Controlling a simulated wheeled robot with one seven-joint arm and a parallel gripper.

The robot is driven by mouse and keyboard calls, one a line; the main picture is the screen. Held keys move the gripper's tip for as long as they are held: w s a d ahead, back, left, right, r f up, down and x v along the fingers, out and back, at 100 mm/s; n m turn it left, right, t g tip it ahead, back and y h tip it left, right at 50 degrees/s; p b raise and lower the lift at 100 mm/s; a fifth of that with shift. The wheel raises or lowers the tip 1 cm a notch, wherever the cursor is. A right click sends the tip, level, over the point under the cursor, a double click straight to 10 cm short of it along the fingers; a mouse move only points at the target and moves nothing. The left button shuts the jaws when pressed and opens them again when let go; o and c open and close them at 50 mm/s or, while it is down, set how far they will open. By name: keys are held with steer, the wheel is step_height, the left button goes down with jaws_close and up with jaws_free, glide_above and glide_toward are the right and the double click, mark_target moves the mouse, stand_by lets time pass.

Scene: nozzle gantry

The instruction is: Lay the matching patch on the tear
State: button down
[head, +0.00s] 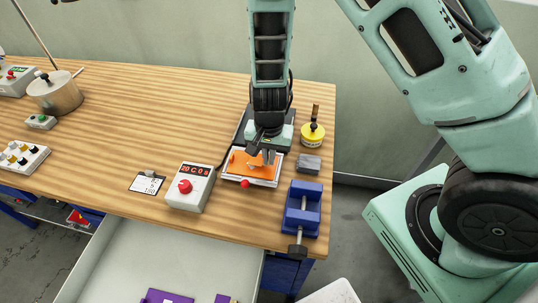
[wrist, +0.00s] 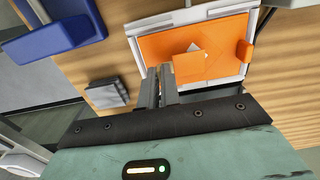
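An orange sheet (head: 238,166) lies in a light frame (head: 262,183) on the table, under my gripper (head: 266,158). In the wrist view the orange sheet (wrist: 160,45) shows a small white opening (wrist: 199,47), the tear. A small orange patch (wrist: 188,68) of similar colour is at my fingertips (wrist: 162,76) and hides part of the tear. The fingers are close together and appear shut on the patch's edge. I cannot tell whether the patch touches the sheet.
A blue vise (head: 303,210), a grey block (head: 309,164) and a yellow tin (head: 312,133) stand right of the frame. A control box (head: 190,187) with a red knob stands left. An open drawer (head: 150,250) holds purple pieces (head: 165,297). A pot (head: 55,95) stands far left.

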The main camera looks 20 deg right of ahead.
steer(key=shift+f+b, duration=0.55)
steer(key=shift+f, duration=0.2)
steer(key=c, duration=1.5)
jaws_free()
steer(key=shift+c, duration=0.2)
steer(key=shift+r, duration=0.1)
steer(key=shift+r+p, duration=3.4)
steer(key=shift+r, duration=0.1)
